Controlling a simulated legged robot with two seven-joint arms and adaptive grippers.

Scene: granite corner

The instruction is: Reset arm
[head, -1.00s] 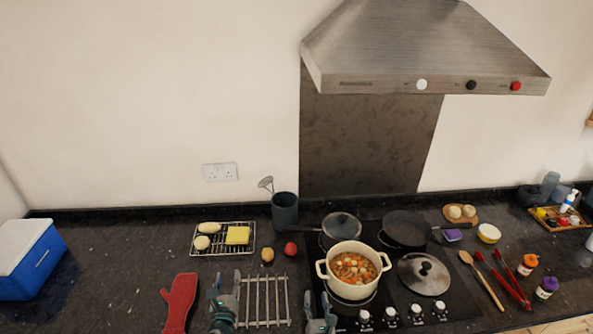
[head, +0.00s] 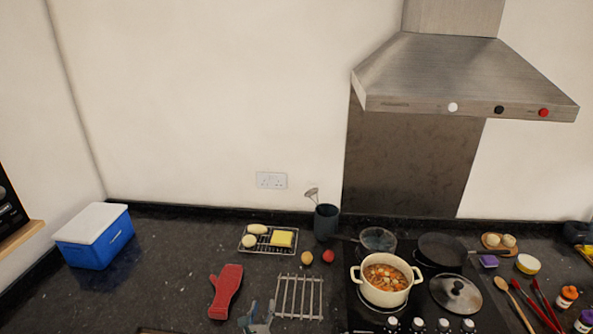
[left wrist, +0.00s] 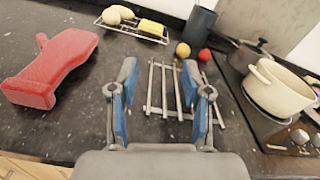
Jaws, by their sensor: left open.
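My left gripper (head: 257,318) shows at the bottom edge of the head view, in front of the metal trivet rack (head: 299,298). In the left wrist view its two blue-padded fingers (left wrist: 162,98) are spread apart with nothing between them. The rack (left wrist: 180,92) lies beyond and partly behind the fingers. A red oven mitt (head: 226,291) lies to the left of the gripper. It also shows in the left wrist view (left wrist: 52,68). My right gripper is not seen in the present frames.
A cream pot of stew (head: 386,280) stands on the black hob, with pans around it. A wire rack with pale rolls and a yellow block (head: 282,239) lies farther back. A blue cooler (head: 95,237) stands at left. Dark counter between cooler and mitt is clear.

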